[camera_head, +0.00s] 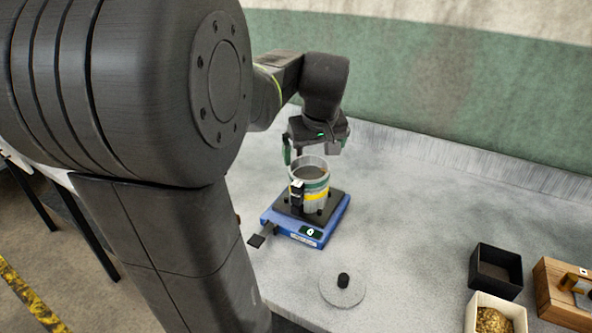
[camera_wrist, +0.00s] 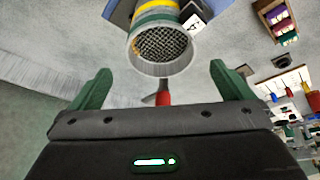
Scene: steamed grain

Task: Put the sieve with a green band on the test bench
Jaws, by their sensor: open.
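The sieve with a green band (camera_head: 318,184) is the top ring of a stack on a blue machine (camera_head: 310,236) with a dark top plate. A ring with a yellow band (camera_head: 317,197) sits below it. In the wrist view the open sieve (camera_wrist: 163,62) shows its mesh, with the green and yellow bands behind the rim. My gripper (camera_head: 312,152) is just above and behind the stack, open and empty. In the wrist view its green fingers (camera_wrist: 160,75) stand apart, with the sieve beyond them. A black-and-white block (camera_head: 297,193) is at the stack's side.
The grey bench has clear room left and right of the machine. A round lid with a black knob (camera_head: 343,290) lies in front. A black box (camera_head: 496,271), a cream box with grain (camera_head: 494,316) and a wooden block (camera_head: 562,292) stand at the right. A wall runs behind.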

